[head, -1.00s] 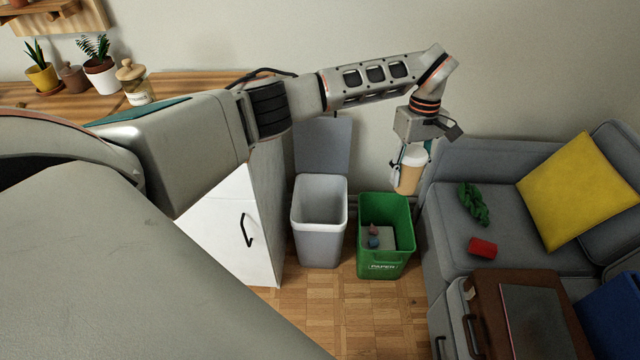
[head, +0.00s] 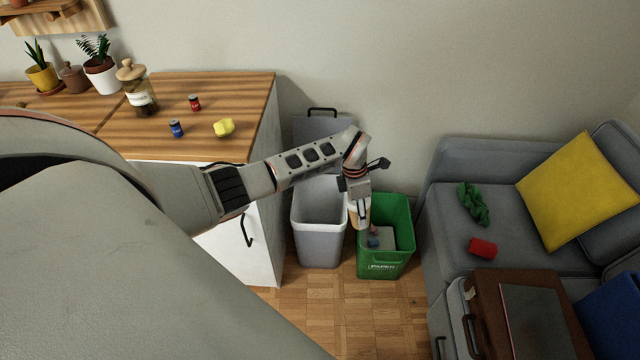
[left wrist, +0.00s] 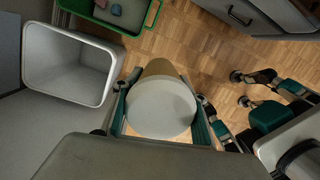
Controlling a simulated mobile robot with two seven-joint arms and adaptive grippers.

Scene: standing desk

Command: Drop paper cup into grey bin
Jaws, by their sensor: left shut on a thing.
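The paper cup (left wrist: 160,106), tan with a white lid, is held between the fingers of my left gripper (head: 361,212). In the head view the cup (head: 352,214) is partly hidden by the gripper and appears over the edge between the two bins. The grey bin (head: 319,250) stands open on the floor, its lid raised against the wall. In the left wrist view the grey bin (left wrist: 108,88) is left of the cup, and its visible inside looks empty. My right gripper is not in view.
A green paper bin (head: 380,268) with a few small items inside stands just right of the grey bin. A white cabinet (head: 262,262) is close on the left, under a wooden top (head: 255,100). A grey sofa (head: 440,200) is on the right.

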